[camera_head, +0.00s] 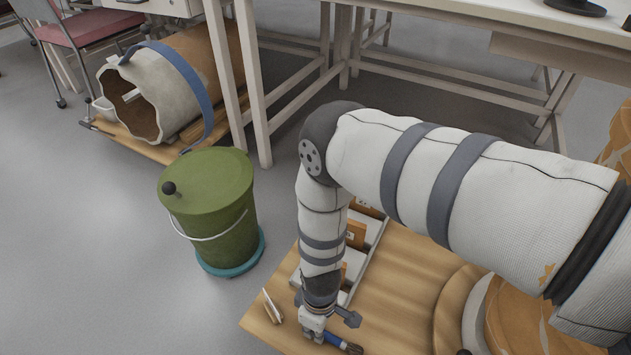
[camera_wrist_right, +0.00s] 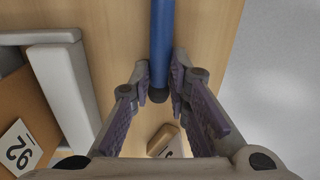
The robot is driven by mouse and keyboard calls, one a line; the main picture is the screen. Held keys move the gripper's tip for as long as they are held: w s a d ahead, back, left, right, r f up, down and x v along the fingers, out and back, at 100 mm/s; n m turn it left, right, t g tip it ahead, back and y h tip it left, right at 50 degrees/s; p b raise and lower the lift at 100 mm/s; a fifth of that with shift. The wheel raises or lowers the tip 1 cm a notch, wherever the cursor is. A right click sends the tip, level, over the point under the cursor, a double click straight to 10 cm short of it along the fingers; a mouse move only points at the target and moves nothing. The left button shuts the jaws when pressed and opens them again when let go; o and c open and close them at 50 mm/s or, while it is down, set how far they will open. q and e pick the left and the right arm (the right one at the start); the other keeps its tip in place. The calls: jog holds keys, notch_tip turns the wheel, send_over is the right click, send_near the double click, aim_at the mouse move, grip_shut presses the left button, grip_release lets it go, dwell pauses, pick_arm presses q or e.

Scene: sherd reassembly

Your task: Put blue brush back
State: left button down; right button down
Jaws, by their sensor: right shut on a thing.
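The blue brush (camera_head: 335,341) is at the front edge of the table in the head view, with a dark end pointing right. My right gripper (camera_head: 318,335) points down at it. In the right wrist view the brush's blue handle (camera_wrist_right: 162,40) runs up out of the picture, and its dark rounded end lies between the fingers. My right gripper (camera_wrist_right: 160,82) is shut on the handle near that end. I cannot tell whether the brush touches the table. The brush's far end is outside the wrist view. My left gripper is not in view.
A green lidded bucket (camera_head: 225,215) stands on the floor.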

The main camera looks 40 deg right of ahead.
jog(key=c, duration=1.5)
grip_release()
